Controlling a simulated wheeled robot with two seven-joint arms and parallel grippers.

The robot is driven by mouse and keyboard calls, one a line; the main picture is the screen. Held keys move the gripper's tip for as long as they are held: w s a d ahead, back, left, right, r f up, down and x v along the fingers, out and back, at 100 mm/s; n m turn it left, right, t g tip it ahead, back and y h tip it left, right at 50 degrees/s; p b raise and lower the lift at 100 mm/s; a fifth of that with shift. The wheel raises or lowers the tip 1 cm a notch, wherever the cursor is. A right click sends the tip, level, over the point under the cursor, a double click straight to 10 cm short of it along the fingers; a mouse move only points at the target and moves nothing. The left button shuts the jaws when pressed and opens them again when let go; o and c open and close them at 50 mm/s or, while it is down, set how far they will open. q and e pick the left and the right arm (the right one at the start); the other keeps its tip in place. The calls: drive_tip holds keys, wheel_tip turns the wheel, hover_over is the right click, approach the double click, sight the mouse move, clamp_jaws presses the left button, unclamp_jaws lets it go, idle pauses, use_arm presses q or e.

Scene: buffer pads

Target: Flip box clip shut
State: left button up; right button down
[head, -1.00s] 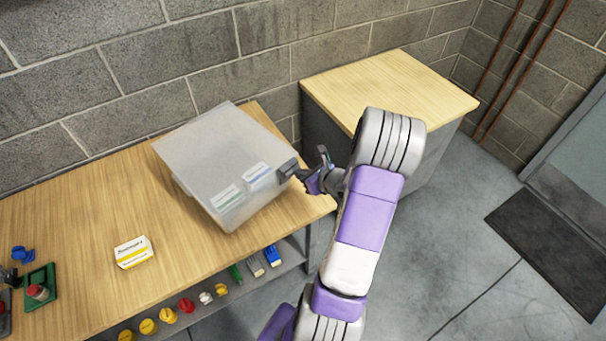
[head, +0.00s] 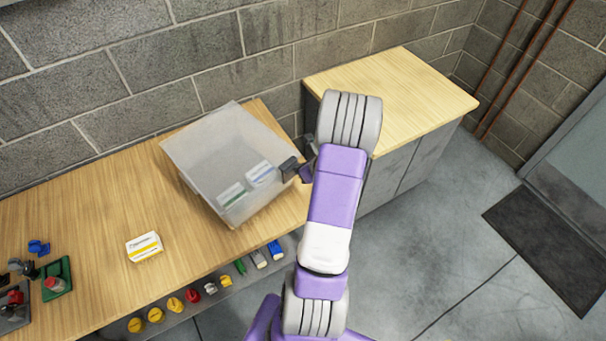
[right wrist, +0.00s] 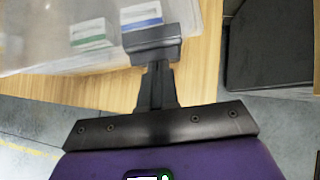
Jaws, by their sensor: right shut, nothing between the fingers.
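A translucent plastic box (head: 222,150) with a lid stands on the wooden workbench, with a green-labelled pack and a blue-labelled pack inside. A dark grey clip (head: 290,168) sticks out at its right side; in the right wrist view the clip (right wrist: 152,44) lies just beyond my fingers. I cannot tell whether it is latched. My right gripper (head: 306,171) is at the clip's outer side, partly hidden by my forearm. In the right wrist view its fingers (right wrist: 156,72) are shut and empty, with tips at or against the clip. My left gripper is not in view.
A yellow-and-white carton (head: 144,246) lies on the workbench (head: 90,225), left of the box. Small coloured parts and a green tray (head: 57,280) sit at the left. A shelf below holds several knobs. A wood-topped cabinet (head: 400,85) stands right; a block wall is behind.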

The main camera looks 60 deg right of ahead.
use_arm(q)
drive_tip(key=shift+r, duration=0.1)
use_arm(e)
drive_tip(key=shift+r, duration=0.15)
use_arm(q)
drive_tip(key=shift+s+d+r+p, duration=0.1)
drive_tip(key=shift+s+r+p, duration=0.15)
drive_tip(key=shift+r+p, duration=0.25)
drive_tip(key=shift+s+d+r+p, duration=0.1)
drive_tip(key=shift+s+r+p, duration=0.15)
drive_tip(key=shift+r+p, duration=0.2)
use_arm(e)
drive_tip(key=s+f+v, duration=0.1)
drive_tip(key=v, duration=1.2)
drive_tip(key=shift+s+a, duration=0.5)
drive_tip(key=shift+f, duration=0.15)
